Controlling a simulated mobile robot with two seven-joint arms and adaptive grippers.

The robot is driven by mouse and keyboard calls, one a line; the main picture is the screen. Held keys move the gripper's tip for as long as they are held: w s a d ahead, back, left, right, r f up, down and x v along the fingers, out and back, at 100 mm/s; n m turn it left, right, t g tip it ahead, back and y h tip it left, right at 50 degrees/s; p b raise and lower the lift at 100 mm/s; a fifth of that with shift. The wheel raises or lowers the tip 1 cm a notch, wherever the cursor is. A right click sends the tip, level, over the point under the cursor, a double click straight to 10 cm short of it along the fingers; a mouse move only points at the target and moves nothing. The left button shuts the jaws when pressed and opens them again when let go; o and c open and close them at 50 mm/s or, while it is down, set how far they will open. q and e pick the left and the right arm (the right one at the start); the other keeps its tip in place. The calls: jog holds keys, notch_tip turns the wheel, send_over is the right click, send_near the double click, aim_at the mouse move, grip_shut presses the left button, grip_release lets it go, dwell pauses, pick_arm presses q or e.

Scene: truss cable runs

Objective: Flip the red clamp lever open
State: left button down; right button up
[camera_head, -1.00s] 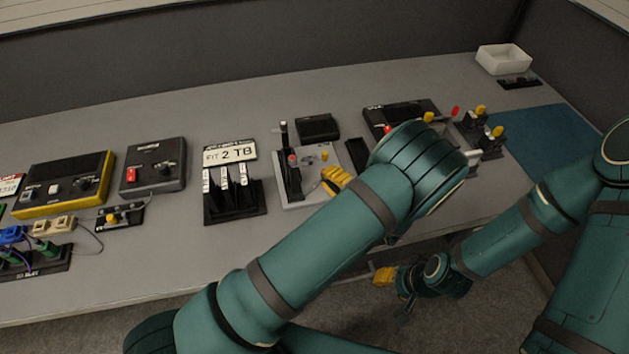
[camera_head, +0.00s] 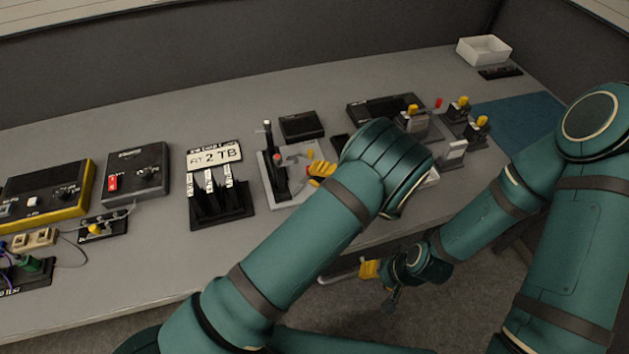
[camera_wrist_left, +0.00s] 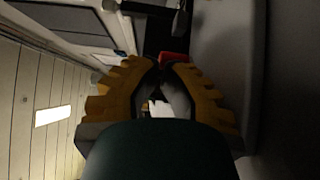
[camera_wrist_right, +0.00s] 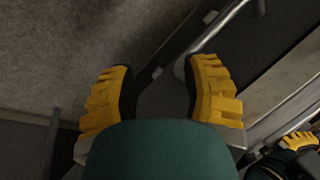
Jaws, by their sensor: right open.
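A grey clamp fixture (camera_head: 290,196) stands on the bench with a black upright post. A small red tip (camera_head: 277,159), which looks like the clamp lever, shows beside the post. My left gripper (camera_head: 318,172) is just to the right of the red tip, over the fixture's right part. In the left wrist view its fingertips (camera_wrist_left: 162,62) are drawn together, with a red piece (camera_wrist_left: 175,57) just beyond them; whether they touch it I cannot tell. My right gripper (camera_head: 368,270) hangs below the bench's front edge, open and empty in the right wrist view (camera_wrist_right: 160,85).
Control boxes (camera_head: 137,172) fill the left. Yellow-tipped fixtures (camera_head: 460,105), a white bin (camera_head: 484,50) and a blue mat (camera_head: 520,125) are at right.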

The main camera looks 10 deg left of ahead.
pick_arm(q)
jog(key=v, duration=0.7)
jog(key=shift+s+d, duration=0.15)
jog(key=shift+d, duration=0.1)
